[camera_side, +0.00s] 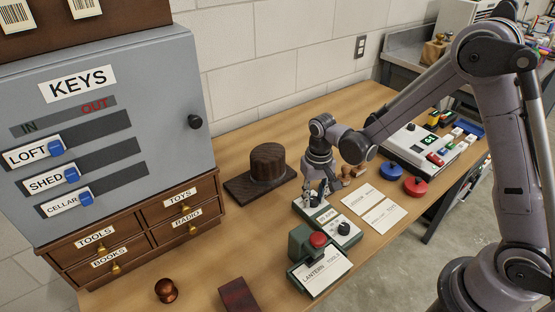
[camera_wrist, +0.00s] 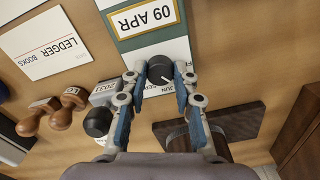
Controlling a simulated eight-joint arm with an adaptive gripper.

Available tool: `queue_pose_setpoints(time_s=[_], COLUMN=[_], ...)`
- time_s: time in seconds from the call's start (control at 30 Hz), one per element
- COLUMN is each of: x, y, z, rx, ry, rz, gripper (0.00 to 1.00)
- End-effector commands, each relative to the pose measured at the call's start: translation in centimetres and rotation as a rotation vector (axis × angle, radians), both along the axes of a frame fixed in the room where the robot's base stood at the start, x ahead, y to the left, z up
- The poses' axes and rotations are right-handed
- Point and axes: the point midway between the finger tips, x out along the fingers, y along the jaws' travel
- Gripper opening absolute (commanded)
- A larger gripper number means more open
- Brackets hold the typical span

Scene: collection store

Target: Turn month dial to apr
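The month dial (camera_wrist: 160,70) is a black round knob with a pale pointer line, on a green and cream date device (camera_side: 329,218). Its window (camera_wrist: 147,17) reads "09 APR" in the wrist view. Part of a "JUN" label shows beside the knob; other month labels are largely hidden by my fingers. My gripper (camera_wrist: 161,76) has one blue-padded finger on each side of the knob, and both pads appear to touch it.
A second black dial (camera_side: 344,228) sits at the device's near end. A green stamp press with a red knob (camera_side: 318,239) stands close in front. Ledger cards (camera_side: 368,206), wooden stamps (camera_wrist: 62,117) and a dark hat form (camera_side: 268,165) surround it. Open tabletop lies to the left.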

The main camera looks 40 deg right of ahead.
Motion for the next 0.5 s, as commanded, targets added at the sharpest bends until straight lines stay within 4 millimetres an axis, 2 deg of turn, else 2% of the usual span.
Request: queue_pose_setpoints(time_s=[0.03,0.07,0.37,0.5], x=[0.02,0.02,0.01,0.01], y=[-0.01,-0.01,0.00,0.00], z=[0.00,0.00,0.03,0.68], rx=[0.000,0.000,0.000,0.000], ry=[0.000,0.000,0.000,0.000], rz=[0.000,0.000,0.001,0.001], gripper=[0.42,0.51,0.51,0.51])
